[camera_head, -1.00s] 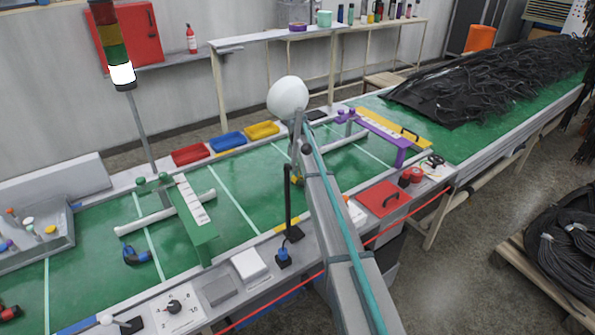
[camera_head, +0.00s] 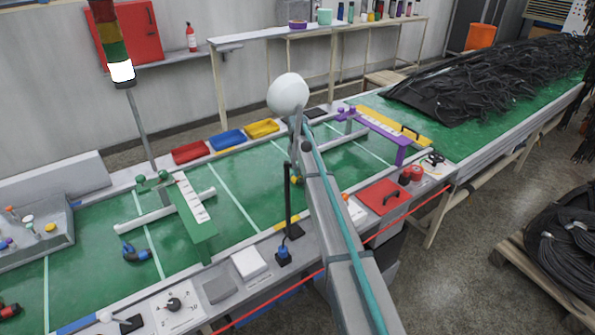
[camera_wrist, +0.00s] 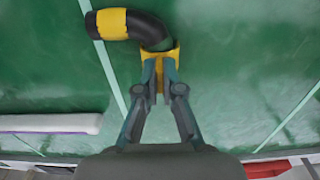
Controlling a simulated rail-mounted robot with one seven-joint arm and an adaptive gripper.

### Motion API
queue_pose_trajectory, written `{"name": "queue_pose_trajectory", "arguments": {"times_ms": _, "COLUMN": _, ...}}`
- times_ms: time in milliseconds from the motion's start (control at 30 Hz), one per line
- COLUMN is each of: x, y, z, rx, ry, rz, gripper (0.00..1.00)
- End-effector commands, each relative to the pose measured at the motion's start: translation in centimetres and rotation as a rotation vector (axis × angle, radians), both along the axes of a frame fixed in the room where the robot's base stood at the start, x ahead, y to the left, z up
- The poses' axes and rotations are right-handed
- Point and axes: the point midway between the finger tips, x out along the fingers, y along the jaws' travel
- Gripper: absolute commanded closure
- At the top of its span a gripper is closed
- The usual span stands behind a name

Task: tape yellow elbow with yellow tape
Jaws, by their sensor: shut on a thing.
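The yellow elbow (camera_wrist: 146,27) is a curved black piece with yellow ends, lying on the green surface in the wrist view. One yellow end points left and the other points down at my gripper. My gripper (camera_wrist: 160,75) is shut on that lower yellow end, with a finger on each side. In the head view my arm hides most of it, and only a small yellow bit (camera_head: 297,180) shows beside the arm. I cannot make out a roll of yellow tape in either view.
A green fixture (camera_head: 193,213) with a white pipe and a blue-ended elbow (camera_head: 136,253) stand left. A purple fixture (camera_head: 385,135) is right. Red, blue and yellow trays (camera_head: 262,128) line the back. A black post (camera_head: 288,200) stands close to my arm. Green surface between fixtures is mostly clear.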

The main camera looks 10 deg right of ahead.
Motion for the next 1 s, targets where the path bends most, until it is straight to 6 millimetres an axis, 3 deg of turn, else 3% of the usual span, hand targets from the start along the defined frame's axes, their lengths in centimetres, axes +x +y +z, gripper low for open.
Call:
{"name": "queue_pose_trajectory", "arguments": {"times_ms": 367, "x": 0.0, "y": -0.01, "z": -0.27, "rx": 0.0, "ry": 0.0, "rz": 0.0, "gripper": 1.0}}
{"name": "queue_pose_trajectory", "arguments": {"times_ms": 500, "x": 0.0, "y": -0.01, "z": -0.28, "rx": 0.0, "ry": 0.0, "rz": 0.0, "gripper": 0.76}}
{"name": "queue_pose_trajectory", "arguments": {"times_ms": 600, "x": 0.0, "y": 0.0, "z": -0.27, "rx": 0.0, "ry": 0.0, "rz": 0.0, "gripper": 0.65}}
{"name": "queue_pose_trajectory", "arguments": {"times_ms": 1000, "x": 0.0, "y": 0.0, "z": 0.25, "rx": 0.0, "ry": 0.0, "rz": 0.0, "gripper": 0.65}}
